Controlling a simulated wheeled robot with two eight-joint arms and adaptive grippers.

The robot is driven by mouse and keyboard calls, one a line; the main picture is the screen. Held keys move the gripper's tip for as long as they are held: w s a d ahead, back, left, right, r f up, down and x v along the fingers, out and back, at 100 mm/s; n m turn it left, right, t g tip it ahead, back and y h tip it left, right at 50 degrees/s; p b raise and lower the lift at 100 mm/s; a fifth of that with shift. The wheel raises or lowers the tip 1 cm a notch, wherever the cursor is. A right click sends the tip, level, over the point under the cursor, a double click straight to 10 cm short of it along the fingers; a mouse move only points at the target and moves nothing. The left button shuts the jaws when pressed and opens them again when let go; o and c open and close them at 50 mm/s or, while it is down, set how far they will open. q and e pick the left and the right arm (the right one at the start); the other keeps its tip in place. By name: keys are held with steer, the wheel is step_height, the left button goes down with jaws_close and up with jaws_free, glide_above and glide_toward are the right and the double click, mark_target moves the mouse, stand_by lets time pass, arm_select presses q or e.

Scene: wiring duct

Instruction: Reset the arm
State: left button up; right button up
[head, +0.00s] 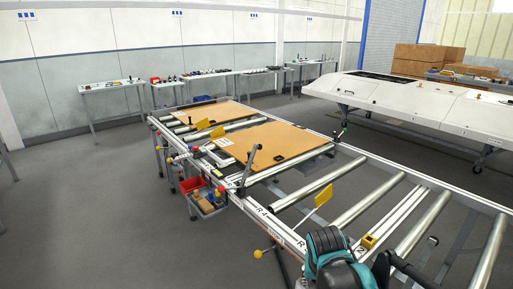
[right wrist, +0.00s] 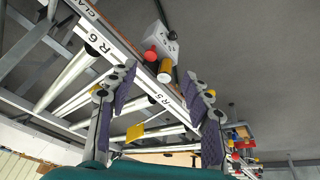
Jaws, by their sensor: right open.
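My right gripper (right wrist: 160,78) is open and empty in the right wrist view. Its two dark-padded fingers stand apart, with a white rail marked R5 and R6 (right wrist: 118,57) showing behind and between them. In the head view, a teal and black part of my arm (head: 335,258) is at the bottom right, over the near end of the roller frame. The fingertips cannot be made out there. My left gripper is in neither view.
A roller frame (head: 337,208) carries two orange-brown boards (head: 268,143). Yellow flags (head: 323,196), a clamp lever (head: 249,165) and red and grey bins (head: 194,184) line its near side. A grey box with red and yellow knobs (right wrist: 160,43) is beside the rail.

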steer(key=s+f+n+t+y, duration=0.1)
steer(key=s+n+t, duration=0.1)
steer(key=s, duration=1)
steer(key=shift+s+d+f+t+y, duration=0.2)
steer(key=shift+t+y, duration=0.2)
steer(key=shift+t, duration=0.4)
stand_by(0.5)
